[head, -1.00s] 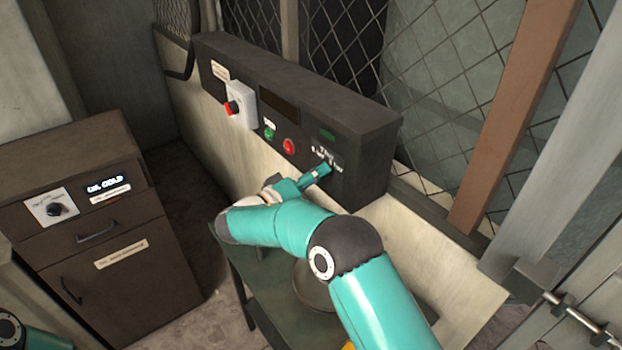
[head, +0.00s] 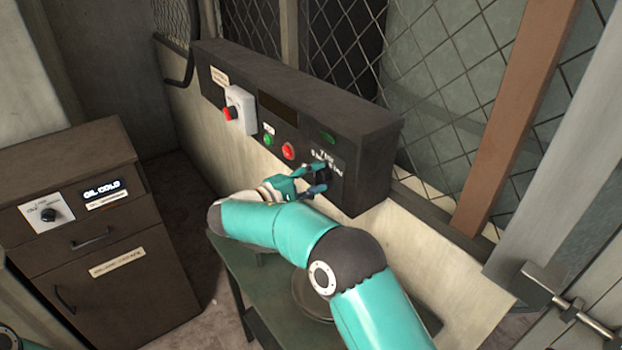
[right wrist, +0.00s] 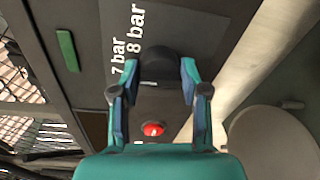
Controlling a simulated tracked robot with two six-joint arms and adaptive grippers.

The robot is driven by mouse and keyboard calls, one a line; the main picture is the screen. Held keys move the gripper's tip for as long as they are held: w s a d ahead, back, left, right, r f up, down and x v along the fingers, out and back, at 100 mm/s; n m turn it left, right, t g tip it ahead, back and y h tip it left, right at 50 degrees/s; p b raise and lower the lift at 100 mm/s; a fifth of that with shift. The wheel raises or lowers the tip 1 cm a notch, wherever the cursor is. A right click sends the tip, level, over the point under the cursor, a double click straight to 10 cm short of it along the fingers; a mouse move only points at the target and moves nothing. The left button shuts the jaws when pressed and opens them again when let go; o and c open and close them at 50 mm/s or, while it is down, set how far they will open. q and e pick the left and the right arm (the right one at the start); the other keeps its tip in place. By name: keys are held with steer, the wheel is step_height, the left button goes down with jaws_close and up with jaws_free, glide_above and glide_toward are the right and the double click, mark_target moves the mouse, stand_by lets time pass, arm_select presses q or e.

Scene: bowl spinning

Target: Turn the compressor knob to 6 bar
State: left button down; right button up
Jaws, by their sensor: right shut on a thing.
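The compressor knob (head: 323,172) is a dark round knob at the right end of the dark control panel (head: 362,150). In the right wrist view the knob (right wrist: 170,65) sits between my fingers, with "7 bar" and "8 bar" printed beside it. My right gripper (head: 312,181) is at the panel, its teal fingers shut on the knob; it also shows in the right wrist view (right wrist: 158,80). Which mark the knob points to cannot be made out. My left gripper is out of view.
A brown cabinet (head: 100,220) stands at left. A green table (head: 265,290) is under my right arm. Mesh fencing (head: 440,80) rises behind.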

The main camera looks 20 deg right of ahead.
steer(key=n+p, duration=0.1)
steer(key=n, duration=0.2)
steer(key=n+g+p, duration=0.1)
steer(key=n, duration=0.1)
steer(key=shift+w+d+r+p, duration=0.1)
steer(key=shift+d+r+p, duration=0.05)
steer(key=shift+d+p, duration=0.15)
steer(key=shift+a+n+g+p, duration=0.1)
steer(key=shift+n+g+p, duration=0.25)
steer(key=shift+n, duration=1.35)
steer(key=o, duration=0.8)
steer(key=shift+f, duration=0.2)
steer(key=o, duration=0.3)
steer(key=shift+w, duration=0.1)
steer(key=shift+a, duration=0.1)
steer(key=v, duration=0.7)
steer(key=shift+a+f, duration=0.1)
steer(key=shift+a, duration=0.1)
